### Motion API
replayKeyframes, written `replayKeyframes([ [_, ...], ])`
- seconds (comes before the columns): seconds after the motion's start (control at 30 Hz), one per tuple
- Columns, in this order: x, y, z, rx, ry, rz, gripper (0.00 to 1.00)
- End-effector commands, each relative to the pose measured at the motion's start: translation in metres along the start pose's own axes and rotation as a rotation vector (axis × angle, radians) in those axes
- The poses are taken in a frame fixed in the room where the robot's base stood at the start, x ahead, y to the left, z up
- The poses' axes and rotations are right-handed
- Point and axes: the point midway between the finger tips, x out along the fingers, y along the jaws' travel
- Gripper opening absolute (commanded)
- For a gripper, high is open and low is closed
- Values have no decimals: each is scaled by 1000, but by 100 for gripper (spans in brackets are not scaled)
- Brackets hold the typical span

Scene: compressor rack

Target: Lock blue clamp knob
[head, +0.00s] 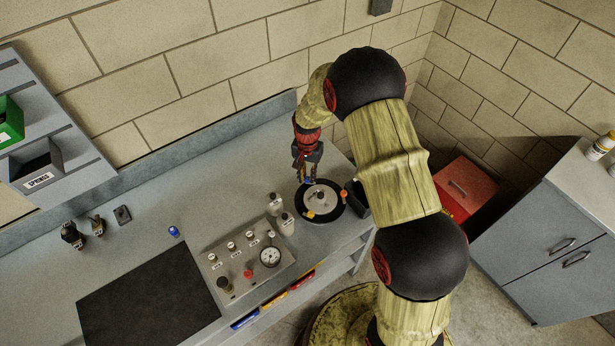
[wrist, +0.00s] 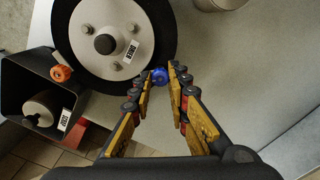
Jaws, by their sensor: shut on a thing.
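The blue clamp knob (wrist: 160,76) sits at the rim of a round black unit with a grey lid (wrist: 92,22), labelled DRIER, in the wrist view. My gripper (wrist: 161,72) has its yellow-padded fingers closed on this knob, one fingertip on each side. In the head view my gripper (head: 308,178) reaches down at the back edge of the same round unit (head: 333,212). The knob is small and mostly hidden by the fingers there. Whether it is locked cannot be told.
An orange knob (wrist: 61,73) is at another part of the rim, near a dark bin (wrist: 15,82) holding a labelled cylinder. A gauge panel (head: 246,262) and two pale bottles (head: 286,222) stand left of the unit. A red box (head: 466,188) is on the right.

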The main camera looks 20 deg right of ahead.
Motion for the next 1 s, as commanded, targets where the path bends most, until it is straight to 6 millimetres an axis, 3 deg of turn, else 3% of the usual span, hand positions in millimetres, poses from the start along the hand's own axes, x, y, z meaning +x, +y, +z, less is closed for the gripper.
replayKeyframes([
  [0.6, 0, -1, 0, 564, 0, -1, 0],
  [1.0, 0, -1, 0, 781, 1, -3, 0],
])
